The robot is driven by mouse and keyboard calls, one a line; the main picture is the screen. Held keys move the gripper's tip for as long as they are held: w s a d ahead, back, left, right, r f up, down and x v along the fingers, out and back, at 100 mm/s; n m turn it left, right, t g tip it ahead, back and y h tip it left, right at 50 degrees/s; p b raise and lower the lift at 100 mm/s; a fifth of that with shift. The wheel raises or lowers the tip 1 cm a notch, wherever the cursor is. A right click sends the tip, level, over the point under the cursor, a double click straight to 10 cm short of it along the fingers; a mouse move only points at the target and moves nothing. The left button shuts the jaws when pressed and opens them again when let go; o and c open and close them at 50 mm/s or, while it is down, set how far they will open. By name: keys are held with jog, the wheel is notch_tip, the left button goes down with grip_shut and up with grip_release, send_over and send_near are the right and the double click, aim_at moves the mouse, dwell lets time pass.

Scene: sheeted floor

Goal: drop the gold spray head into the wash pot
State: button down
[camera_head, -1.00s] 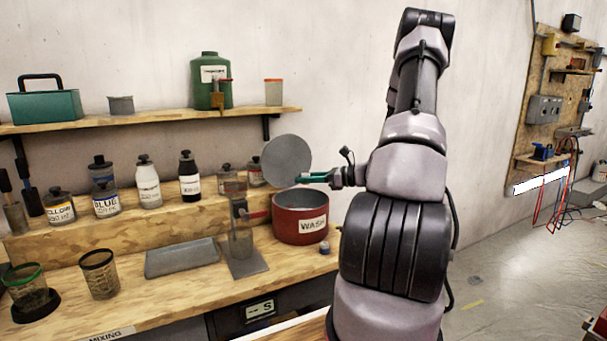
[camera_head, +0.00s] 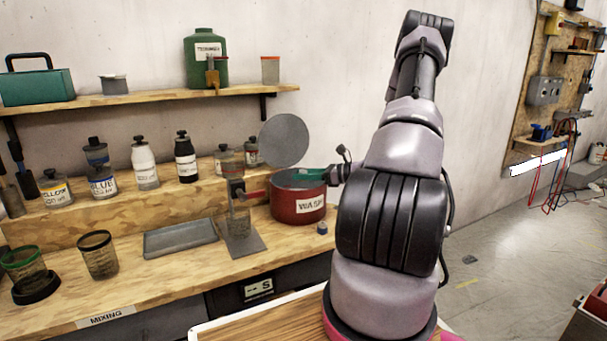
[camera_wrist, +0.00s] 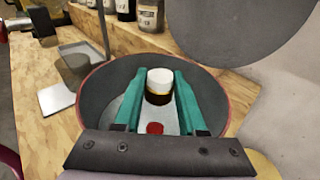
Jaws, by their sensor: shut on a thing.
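The wash pot (camera_head: 298,208) is red with a white WASH label and stands on the bench, its round grey lid (camera_head: 285,139) raised behind it. My gripper (camera_head: 302,173) has teal fingers and is at the pot's mouth. In the wrist view, my gripper (camera_wrist: 158,88) is shut on the gold spray head (camera_wrist: 158,97), which shows a white top above a dark and gold band. The pot's rim (camera_wrist: 84,95) surrounds the fingers there, and the held piece is over the pot's opening. The head view does not clearly show the spray head.
A clear cup on a metal stand (camera_head: 240,225) with a red handle is just left of the pot. A small blue-grey piece (camera_head: 322,228) lies in front of the pot. A grey tray (camera_head: 180,238) and labelled bottles (camera_head: 145,165) are further left.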

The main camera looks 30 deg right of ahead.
jog(key=shift+c, duration=2)
grip_release()
jog(key=v, duration=1)
jog(key=shift+s+d, duration=0.3)
